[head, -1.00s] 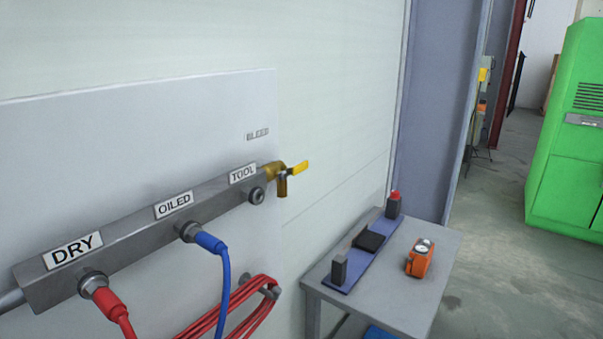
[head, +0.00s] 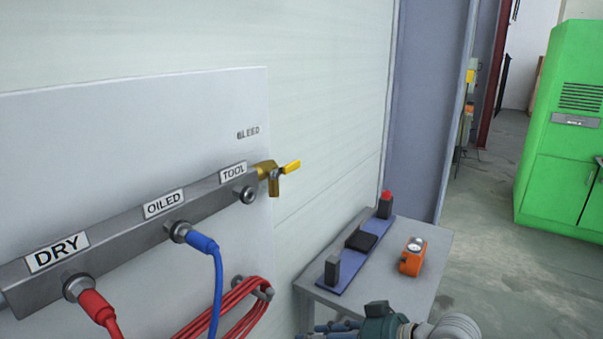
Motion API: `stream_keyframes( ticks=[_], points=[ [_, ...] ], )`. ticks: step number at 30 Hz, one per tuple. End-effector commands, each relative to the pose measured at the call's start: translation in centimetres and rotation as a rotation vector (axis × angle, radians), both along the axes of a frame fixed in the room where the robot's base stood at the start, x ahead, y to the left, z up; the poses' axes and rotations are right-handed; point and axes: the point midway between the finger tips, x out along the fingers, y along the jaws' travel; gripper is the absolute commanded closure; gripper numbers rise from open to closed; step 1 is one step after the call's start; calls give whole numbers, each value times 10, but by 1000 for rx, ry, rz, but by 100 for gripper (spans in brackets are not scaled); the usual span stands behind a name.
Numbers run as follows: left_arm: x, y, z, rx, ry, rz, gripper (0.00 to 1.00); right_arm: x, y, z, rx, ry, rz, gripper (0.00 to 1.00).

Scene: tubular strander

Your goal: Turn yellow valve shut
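The yellow valve handle (head: 291,168) sits on a brass valve (head: 272,177) at the right end of a grey manifold bar (head: 130,222), under the word BLEED. The handle points right, away from the bar and tilted slightly up. A brass outlet hangs down below it. What looks like my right gripper (head: 325,329) enters at the bottom edge, below and right of the valve and well apart from it. It is partly cut off, and its finger opening is unclear. My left gripper is not in view.
A red hose (head: 97,306) and a blue hose (head: 212,258) plug into the bar below the DRY and OILED labels. A coiled red hose (head: 235,306) hangs beside them. A green cabinet (head: 560,150) stands right.

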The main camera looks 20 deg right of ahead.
Motion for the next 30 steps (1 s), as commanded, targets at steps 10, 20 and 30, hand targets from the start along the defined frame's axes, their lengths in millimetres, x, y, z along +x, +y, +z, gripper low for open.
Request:
stream_keyframes(
  ticks=[10, 20, 30],
  points=[
    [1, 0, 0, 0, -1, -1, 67, 79, -69, 255, 653, -39, -199, 57],
    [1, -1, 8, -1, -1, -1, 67, 89, -81, 309, 796, -38, -227, 57],
    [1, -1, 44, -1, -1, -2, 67, 124, -52, 313, 795, -38, -224, 57]
  ],
)
